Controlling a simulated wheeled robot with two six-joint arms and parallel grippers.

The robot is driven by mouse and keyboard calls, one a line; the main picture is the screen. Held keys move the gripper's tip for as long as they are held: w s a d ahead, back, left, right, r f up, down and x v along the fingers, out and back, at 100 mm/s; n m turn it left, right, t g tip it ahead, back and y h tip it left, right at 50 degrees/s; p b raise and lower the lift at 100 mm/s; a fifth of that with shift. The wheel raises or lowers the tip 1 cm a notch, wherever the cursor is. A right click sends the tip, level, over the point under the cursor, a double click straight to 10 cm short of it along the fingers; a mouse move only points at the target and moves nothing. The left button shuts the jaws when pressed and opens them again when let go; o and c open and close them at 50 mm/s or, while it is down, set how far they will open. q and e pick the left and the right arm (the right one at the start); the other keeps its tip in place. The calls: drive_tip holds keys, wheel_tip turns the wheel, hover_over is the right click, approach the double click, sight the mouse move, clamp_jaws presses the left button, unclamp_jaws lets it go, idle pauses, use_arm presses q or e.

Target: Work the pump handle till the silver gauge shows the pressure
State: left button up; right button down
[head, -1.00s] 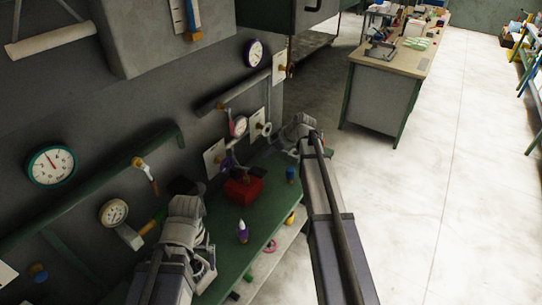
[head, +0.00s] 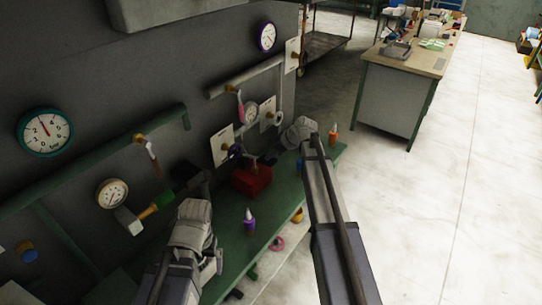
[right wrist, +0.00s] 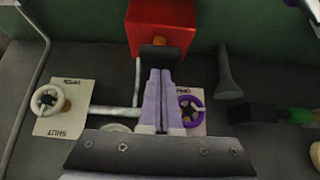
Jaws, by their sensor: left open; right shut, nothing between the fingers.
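A pale-faced round gauge with a light metal rim (head: 112,193) is on the wall at left; a similar small gauge (head: 251,111) is further right. Which is the silver gauge is unclear. Beside the left one, a green grip with a yellow collar (head: 152,208) juts from a pale block (head: 128,220); it may be the pump handle. My left gripper (head: 190,178) is open by the grip's far end; whether it surrounds it is unclear. My right gripper (head: 268,158) is shut and empty. In the right wrist view its fingers (right wrist: 160,75) point at a dark tab on the red box (right wrist: 165,22).
A purple handwheel (right wrist: 190,111) and a white one (right wrist: 48,99) stand near my right fingers. Open floor lies at right.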

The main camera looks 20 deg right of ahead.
drive_tip(key=shift+f, duration=0.1)
wheel_tip(320, 180, down, 6)
drive_tip(key=s+d+b, duration=0.1)
drive_tip(key=s+b, duration=0.1)
drive_tip(key=b, duration=0.4)
